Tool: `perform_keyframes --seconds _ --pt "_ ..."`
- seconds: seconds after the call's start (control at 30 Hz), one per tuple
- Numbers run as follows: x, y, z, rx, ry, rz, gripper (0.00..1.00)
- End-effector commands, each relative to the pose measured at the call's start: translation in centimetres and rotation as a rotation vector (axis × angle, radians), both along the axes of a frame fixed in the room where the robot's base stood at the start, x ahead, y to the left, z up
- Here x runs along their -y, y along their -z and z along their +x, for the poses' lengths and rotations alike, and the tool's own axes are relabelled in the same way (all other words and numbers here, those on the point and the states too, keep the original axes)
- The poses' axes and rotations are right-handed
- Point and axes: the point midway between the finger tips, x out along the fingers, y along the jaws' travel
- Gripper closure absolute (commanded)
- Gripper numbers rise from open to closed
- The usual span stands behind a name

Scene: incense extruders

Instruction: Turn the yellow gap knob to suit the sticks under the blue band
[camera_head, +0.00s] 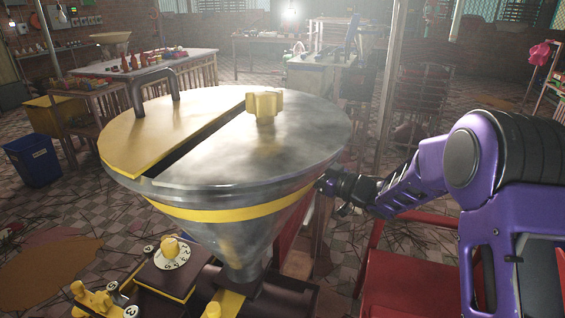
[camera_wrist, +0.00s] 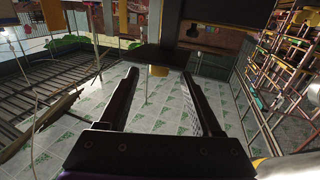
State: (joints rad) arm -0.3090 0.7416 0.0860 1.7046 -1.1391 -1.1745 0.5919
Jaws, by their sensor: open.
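A big metal hopper (camera_head: 235,150) with a yellow band (camera_head: 215,213) stands in the middle of the head view. A yellow lobed knob (camera_head: 265,106) sits on its lid, by a dark slot and a yellow lid half (camera_head: 160,133). Below left, a smaller yellow knob (camera_head: 170,246) sits on a white numbered dial (camera_head: 171,258). The frames do not show which knob sets the gap. My gripper (camera_head: 332,184) is at the hopper's right side, partly behind its rim. In the wrist view, my gripper (camera_wrist: 159,74) is open and empty, over tiled floor. I make out no blue band.
More yellow parts with numbered discs (camera_head: 100,299) lie at the lower left. A red surface (camera_head: 408,265) is below my arm. A table with bottles (camera_head: 150,62) and a blue bin (camera_head: 34,160) stand at the left. A frame of bars (camera_wrist: 285,65) is right in the wrist view.

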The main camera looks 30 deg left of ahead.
Motion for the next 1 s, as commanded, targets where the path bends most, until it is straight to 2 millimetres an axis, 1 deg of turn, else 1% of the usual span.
perform_keyframes --seconds 0.03,0.1,0.2,0.3,0.43,0.67,0.7,0.77,0.8,0.97,1.0 --pt "-1.1 0.1 0.1 0.0 -0.004 0.0 0.34" --pt "-2.3 0.1 0.4 0.0 -0.002 0.0 0.34" --pt "-3.7 0.1 0.8 0.001 -0.001 -0.001 0.34" --pt "-4.6 0.1 0.9 0.0 -0.001 -0.001 0.34" --pt "-5.2 0.0 1.1 0.0 0.0 -0.001 0.34" --pt "-5.2 0.0 1.1 0.0 0.001 -0.001 0.34" --pt "-5.2 0.0 1.1 0.0 0.001 -0.001 0.36" --pt "-5.2 0.0 1.1 0.0 0.001 -0.001 0.47" --pt "-5.2 0.0 1.1 0.0 0.001 -0.001 0.54" --pt "-5.2 0.0 1.1 0.0 0.001 -0.001 0.83" --pt "-5.2 0.0 1.1 0.0 0.001 -0.001 0.9"
